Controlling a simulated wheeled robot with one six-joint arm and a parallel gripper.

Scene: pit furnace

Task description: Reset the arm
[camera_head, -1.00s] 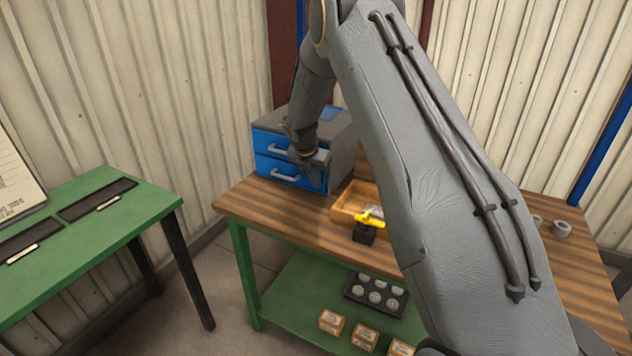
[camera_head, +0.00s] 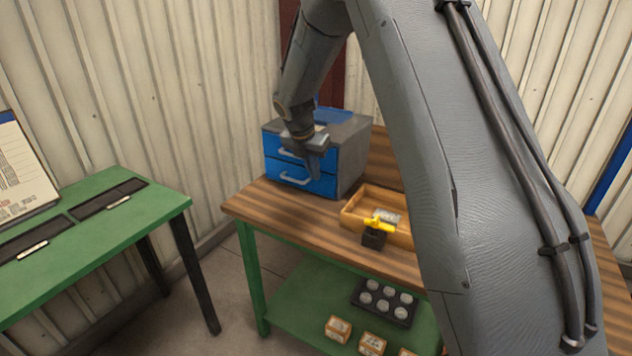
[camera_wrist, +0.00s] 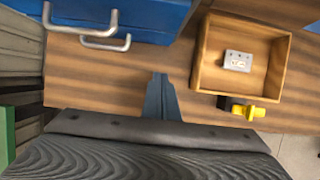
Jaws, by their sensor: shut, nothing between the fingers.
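My gripper (camera_head: 312,172) hangs in front of the blue two-drawer cabinet (camera_head: 352,165) in the head view, pointing down. In the wrist view its fingers (camera_wrist: 161,85) are together with nothing between them, above bare wooden tabletop. The cabinet's drawer handles (camera_wrist: 98,32) lie to the upper left in the wrist view. Both drawers look closed in the head view. My upper arm covers much of the right side of the head view.
An open wooden box (camera_head: 350,214) holds a small pale block (camera_wrist: 237,60). A yellow-topped black item (camera_head: 374,237) stands beside the box. The workbench (camera_head: 290,213) has a lower shelf with a black tray (camera_head: 357,302) and small boxes. A green table (camera_head: 120,222) stands left.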

